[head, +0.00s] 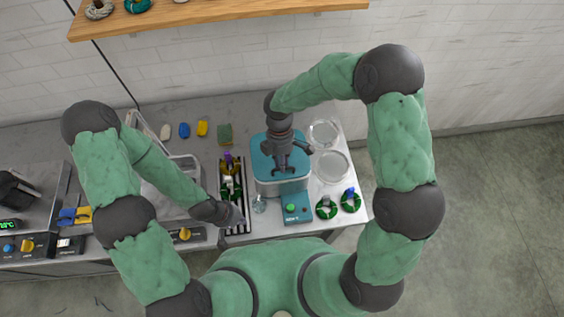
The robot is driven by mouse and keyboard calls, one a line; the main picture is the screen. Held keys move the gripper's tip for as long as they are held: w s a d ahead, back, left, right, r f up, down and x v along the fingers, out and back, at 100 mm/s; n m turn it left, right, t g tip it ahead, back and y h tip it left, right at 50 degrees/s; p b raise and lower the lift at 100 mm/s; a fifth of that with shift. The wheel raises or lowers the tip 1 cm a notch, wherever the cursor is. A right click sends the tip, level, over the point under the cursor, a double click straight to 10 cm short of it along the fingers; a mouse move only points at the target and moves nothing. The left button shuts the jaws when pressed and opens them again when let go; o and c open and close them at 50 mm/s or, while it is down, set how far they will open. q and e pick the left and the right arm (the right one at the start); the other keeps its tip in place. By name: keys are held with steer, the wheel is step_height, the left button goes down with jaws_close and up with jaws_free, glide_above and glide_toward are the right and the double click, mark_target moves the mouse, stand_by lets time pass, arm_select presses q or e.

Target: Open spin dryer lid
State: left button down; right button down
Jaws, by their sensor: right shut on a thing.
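The spin dryer is a boxy grey-and-teal machine in the middle of the counter, with its front panel (297,213) showing a green button. Its teal lid (262,158) lies flat across the top and looks closed. My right gripper (281,170) points down onto the middle of the lid and is shut on it, probably at a handle that the fingers hide. My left gripper (233,228) is low at the front of the counter, left of the dryer and apart from it. Its fingers are too small and dark to read.
A slatted rack (243,213) with bottles stands left of the dryer, and a small glass (259,204) stands at its front left. Clear round dishes (332,165) and green skeins (326,207) lie to the right. A wooden shelf (220,20) hangs above.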

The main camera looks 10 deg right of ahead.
steer(key=r+p, duration=0.1)
steer(key=w+r+g+p, duration=0.2)
steer(key=r, duration=0.1)
steer(key=shift+w, duration=0.1)
steer(key=w+r+g+p, duration=0.1)
steer(key=w+r, duration=0.3)
steer(key=shift+w+r, duration=0.25)
steer(key=c, duration=1.1)
jaws_free()
steer(key=shift+w, duration=0.1)
steer(key=shift+c, duration=0.2)
steer(key=v, duration=1.2)
steer(key=shift+w+f, duration=0.25)
steer(key=shift+w, duration=0.15)
